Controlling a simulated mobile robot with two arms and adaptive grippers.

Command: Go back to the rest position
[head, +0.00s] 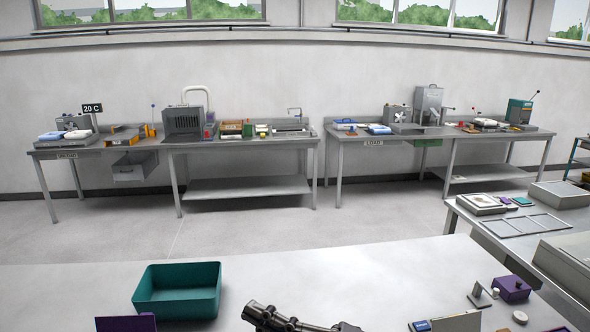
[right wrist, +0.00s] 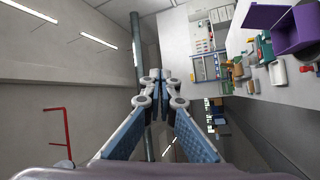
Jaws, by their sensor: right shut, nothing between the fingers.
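My right gripper (head: 262,314) shows at the bottom middle of the head view, low over the near pale table; part of it is cut off by the frame's lower edge. In the right wrist view its two blue-padded fingers (right wrist: 160,84) come together at the tips, with nothing between them. The near table is seen sideways there, at the right. My left gripper does not show in the head view.
A teal bin (head: 177,305) stands on the near table (head: 90,283), left of my right gripper. A purple box (head: 512,289) and small items stand at the right. Another bench (head: 470,224) is beyond on the right. Two equipment benches line the back wall, with open floor before them.

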